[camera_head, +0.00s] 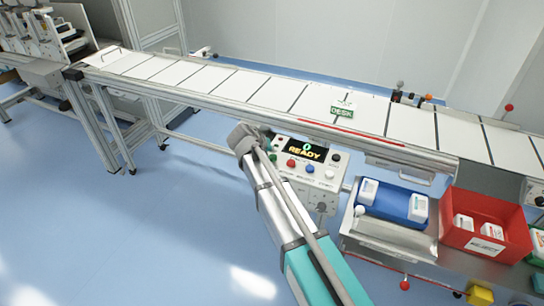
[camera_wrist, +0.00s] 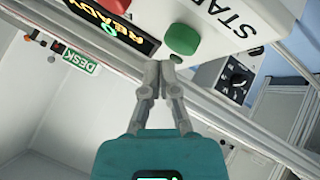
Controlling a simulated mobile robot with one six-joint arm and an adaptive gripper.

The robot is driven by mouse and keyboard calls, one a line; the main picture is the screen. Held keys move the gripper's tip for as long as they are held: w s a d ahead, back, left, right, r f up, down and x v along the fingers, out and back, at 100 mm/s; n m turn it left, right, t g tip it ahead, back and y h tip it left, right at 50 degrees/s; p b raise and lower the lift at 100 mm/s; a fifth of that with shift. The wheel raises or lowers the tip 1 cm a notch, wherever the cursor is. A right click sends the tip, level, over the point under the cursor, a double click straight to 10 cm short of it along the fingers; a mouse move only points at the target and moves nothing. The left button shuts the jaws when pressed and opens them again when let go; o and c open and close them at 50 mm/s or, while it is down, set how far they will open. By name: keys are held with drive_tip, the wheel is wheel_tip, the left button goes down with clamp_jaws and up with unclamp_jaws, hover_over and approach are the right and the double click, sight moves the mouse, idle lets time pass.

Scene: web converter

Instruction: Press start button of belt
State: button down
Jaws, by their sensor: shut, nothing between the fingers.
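The belt's control panel (camera_head: 318,187) hangs at the conveyor's front edge, with a lit display reading READY (camera_head: 307,151). In the wrist view a green button (camera_wrist: 182,39) sits beside lettering that begins "STA" (camera_wrist: 238,17), cut off by the frame edge. My gripper (camera_wrist: 163,66) is shut and empty, its fingertips close together just below the green button in the picture. I cannot tell whether they touch it. In the head view my arm covers the panel's left side and the fingertips are not clearly visible.
The conveyor belt (camera_head: 223,84) runs above and behind the panel, with a green DESK sign (camera_head: 342,112) on it. Right of the panel, a blue bin (camera_head: 393,203) and a red bin (camera_head: 470,237) stand on a shelf. The blue floor at left is clear.

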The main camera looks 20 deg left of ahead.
drive_tip(key=shift+f, duration=0.25)
drive_tip(key=shift+f+b, duration=0.2)
drive_tip(key=shift+b, duration=0.2)
